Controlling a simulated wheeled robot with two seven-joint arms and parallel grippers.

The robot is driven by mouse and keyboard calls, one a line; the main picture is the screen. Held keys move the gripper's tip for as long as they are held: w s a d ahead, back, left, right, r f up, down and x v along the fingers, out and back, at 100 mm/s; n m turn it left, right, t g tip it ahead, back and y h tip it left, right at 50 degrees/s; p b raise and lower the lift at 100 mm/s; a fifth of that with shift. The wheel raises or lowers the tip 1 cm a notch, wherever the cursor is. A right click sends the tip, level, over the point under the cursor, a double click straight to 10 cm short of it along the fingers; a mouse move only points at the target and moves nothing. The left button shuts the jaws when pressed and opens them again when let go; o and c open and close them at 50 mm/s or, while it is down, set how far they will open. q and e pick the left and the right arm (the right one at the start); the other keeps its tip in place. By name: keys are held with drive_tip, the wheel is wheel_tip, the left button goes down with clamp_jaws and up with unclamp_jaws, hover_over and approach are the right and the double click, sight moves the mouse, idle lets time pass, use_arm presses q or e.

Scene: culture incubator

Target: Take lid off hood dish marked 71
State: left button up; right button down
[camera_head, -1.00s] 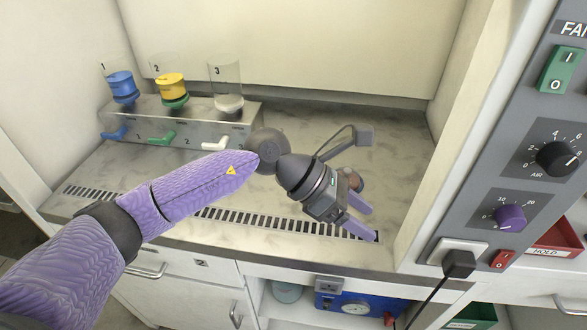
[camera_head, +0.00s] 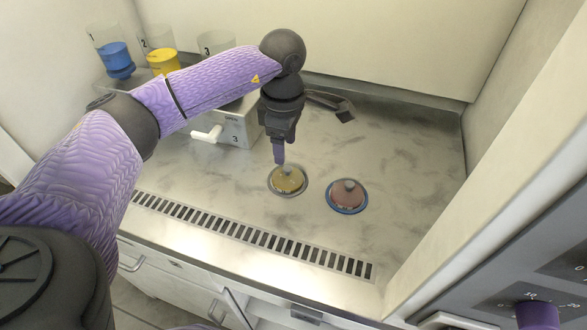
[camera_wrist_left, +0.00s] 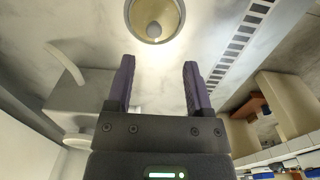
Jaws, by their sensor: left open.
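A dish with a yellowish lid and grey knob (camera_head: 288,181) stands on the hood floor in the head view; it also shows at the top of the left wrist view (camera_wrist_left: 154,12). A dish with a reddish lid, a knob and a blue rim (camera_head: 346,196) stands to its right. Both lids are on, and I cannot read a number on either. My left gripper (camera_head: 279,158) points down just behind the yellowish dish, apart from its knob as far as I can see. In the left wrist view its two fingers (camera_wrist_left: 158,78) are spread and empty. My right gripper is out of view.
A metal dispenser block (camera_head: 235,128) with clear cylinders and a white tap (camera_head: 207,135) stands at the back left. A slotted grille (camera_head: 250,234) runs along the front edge. The floor right of the reddish dish is clear up to the side wall.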

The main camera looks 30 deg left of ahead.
sight(287, 168)
use_arm(q)
drive_tip(key=f, duration=0.2)
drive_tip(key=f+b, duration=0.1)
drive_tip(key=f, duration=0.1)
drive_tip(key=f+b, duration=0.1)
drive_tip(key=f, duration=0.1)
drive_tip(key=shift+w+f, duration=0.35)
drive_tip(key=shift+w, duration=0.05)
drive_tip(key=shift+a+f, duration=0.1)
drive_tip(key=shift+f, duration=0.1)
drive_tip(key=shift+r, duration=0.1)
clamp_jaws()
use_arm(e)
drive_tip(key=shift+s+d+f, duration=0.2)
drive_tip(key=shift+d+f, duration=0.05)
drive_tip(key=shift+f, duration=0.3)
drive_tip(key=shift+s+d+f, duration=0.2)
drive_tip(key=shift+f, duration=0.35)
